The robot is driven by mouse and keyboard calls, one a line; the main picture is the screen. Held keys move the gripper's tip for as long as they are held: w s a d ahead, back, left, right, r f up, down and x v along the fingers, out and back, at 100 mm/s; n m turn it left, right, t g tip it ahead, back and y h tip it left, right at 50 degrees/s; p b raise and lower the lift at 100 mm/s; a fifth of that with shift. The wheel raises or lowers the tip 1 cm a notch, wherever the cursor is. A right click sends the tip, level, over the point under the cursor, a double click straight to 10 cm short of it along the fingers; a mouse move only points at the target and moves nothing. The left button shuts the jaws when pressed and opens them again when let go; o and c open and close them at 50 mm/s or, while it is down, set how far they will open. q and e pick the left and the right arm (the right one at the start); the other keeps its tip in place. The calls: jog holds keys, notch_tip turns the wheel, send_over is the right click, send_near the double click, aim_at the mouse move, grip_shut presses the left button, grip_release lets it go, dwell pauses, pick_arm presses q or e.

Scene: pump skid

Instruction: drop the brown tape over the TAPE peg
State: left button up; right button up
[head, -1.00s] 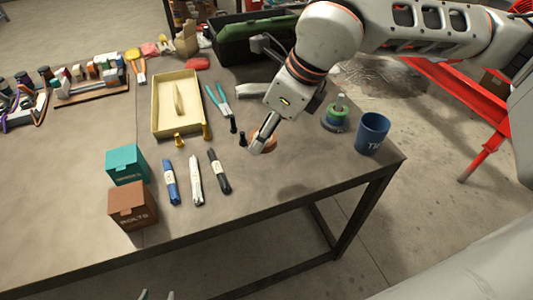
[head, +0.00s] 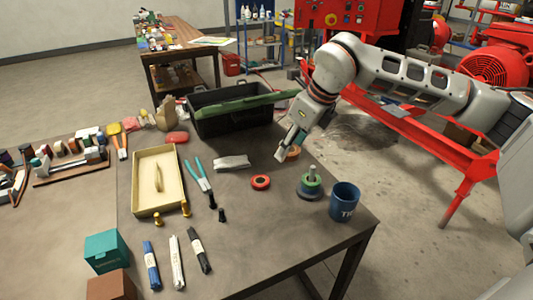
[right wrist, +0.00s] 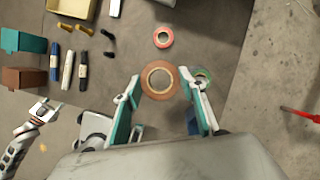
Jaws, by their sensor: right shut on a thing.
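The brown tape (head: 294,152) is a flat ring held at the tips of my right gripper (head: 287,149), above the table. In the right wrist view the brown tape (right wrist: 147,84) sits between the two fingers of the right gripper (right wrist: 160,78), its hole facing the camera. The peg (head: 312,171) stands upright on the table, right of and nearer than the tape, with green and blue rings around its lower part. In the right wrist view this stack (right wrist: 203,74) is partly hidden by the right finger. A white arm part, seemingly my left gripper (right wrist: 42,111), shows at lower left; its jaws are unclear.
A red tape (head: 260,182) lies left of the peg and a blue mug (head: 344,202) stands right of it, near the table edge. An open dark toolbox (head: 233,118) stands behind.

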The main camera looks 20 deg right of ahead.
jog(key=shift+m+h, duration=0.3)
jog(key=shift+m, duration=0.6)
jog(key=d, duration=0.3)
jog(key=w+d+f+p, duration=0.1)
jog(key=d, duration=0.2)
jog(key=w+d+f, duration=0.1)
jog(key=d, duration=0.2)
jog(key=shift+d+f, duration=0.15)
jog(key=shift+d, duration=0.15)
jog(key=shift+f+b, duration=1.85)
jog(key=shift+f, duration=0.7)
pick_arm(q)
jog(key=f, duration=0.1)
jog(key=d+f, duration=0.1)
jog(key=f, duration=0.1)
jog(key=shift+s+f+g, duration=0.15)
jog(key=shift+f+g, duration=0.1)
jog(key=shift+g, duration=0.05)
pick_arm(e)
jog(key=shift+t, duration=0.3)
pick_arm(q)
jog(key=shift+w+r+p, duration=0.2)
jog(key=shift+r+p, duration=0.25)
jog(key=shift+r, duration=0.1)
pick_arm(e)
jog(key=shift+r, duration=0.1)
pick_arm(q)
jog(key=shift+f, duration=0.1)
pick_arm(e)
jog(key=shift+f, duration=0.45)
